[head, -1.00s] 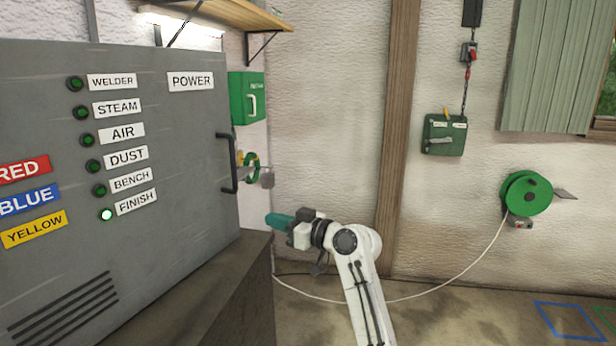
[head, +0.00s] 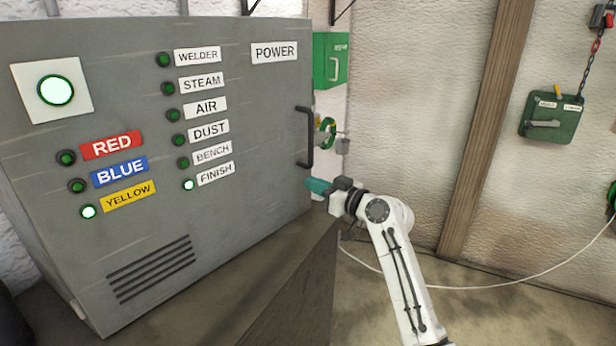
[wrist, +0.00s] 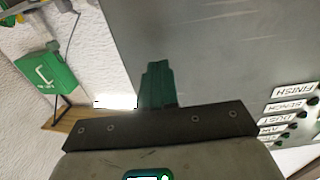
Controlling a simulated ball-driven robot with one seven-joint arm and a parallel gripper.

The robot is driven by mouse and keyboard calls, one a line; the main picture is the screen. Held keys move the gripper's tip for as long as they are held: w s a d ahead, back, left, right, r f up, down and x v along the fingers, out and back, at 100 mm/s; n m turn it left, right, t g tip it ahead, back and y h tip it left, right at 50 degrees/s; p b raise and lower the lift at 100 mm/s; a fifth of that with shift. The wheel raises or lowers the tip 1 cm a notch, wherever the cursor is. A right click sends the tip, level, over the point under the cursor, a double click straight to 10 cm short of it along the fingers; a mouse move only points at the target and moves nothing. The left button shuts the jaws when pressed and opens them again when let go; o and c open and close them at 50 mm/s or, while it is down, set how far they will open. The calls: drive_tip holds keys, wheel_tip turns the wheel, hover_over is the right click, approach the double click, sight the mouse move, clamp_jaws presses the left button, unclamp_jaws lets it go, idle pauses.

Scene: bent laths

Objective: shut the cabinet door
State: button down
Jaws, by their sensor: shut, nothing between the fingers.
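The grey cabinet door (head: 245,130) stands upright in the head view, with a POWER label and rows of lamps and labels. Its dark bar handle (head: 309,138) is near the right edge. I cannot tell how far the door stands from its frame. My gripper (head: 315,185), with green fingers, is shut and empty just below the handle, by the door's right edge. In the wrist view my shut fingers (wrist: 157,85) show against the grey door panel (wrist: 220,50), whose labels appear upside down. The handle is not seen there, and I cannot tell whether the fingers touch the door.
A dark surface (head: 285,285) with an upright edge lies low in front of the cabinet. A green wall box (head: 330,60) and a green switch box (head: 550,117) hang behind. A wooden post (head: 485,125) stands at right. A pale cable (head: 500,286) runs past my arm.

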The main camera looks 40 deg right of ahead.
drive_tip(key=shift+w+a+p, duration=0.2)
drive_tip(key=shift+w+p, duration=0.1)
drive_tip(key=shift+w, duration=1.1)
